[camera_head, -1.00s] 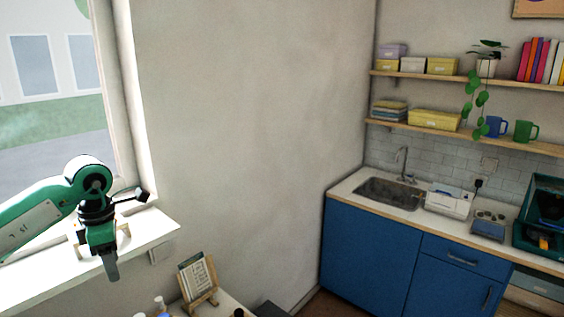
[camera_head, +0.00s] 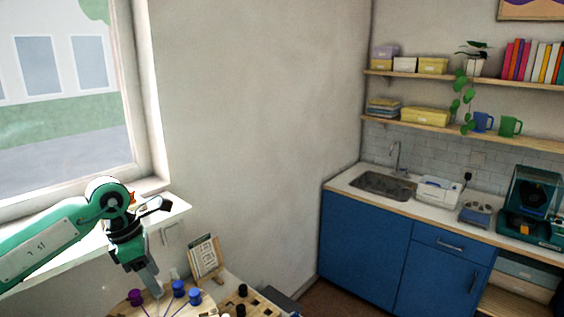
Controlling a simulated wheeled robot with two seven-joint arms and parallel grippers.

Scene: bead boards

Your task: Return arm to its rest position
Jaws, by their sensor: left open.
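My left arm comes in from the left, and my left gripper (camera_head: 152,284) points down at the lower left, above the near table. Its fingers overlap in this view; it looks open with nothing held in it. Just below and beside it is a round wooden board (camera_head: 172,306) with purple and blue beads (camera_head: 195,296) on it. I cannot tell how high the gripper is above the board. My right arm and gripper are not in view.
A wooden board with dark holes and black pieces (camera_head: 258,303) lies right of the round board. A small stand with a card (camera_head: 206,259) is behind. A blue counter (camera_head: 365,240) stands at the right.

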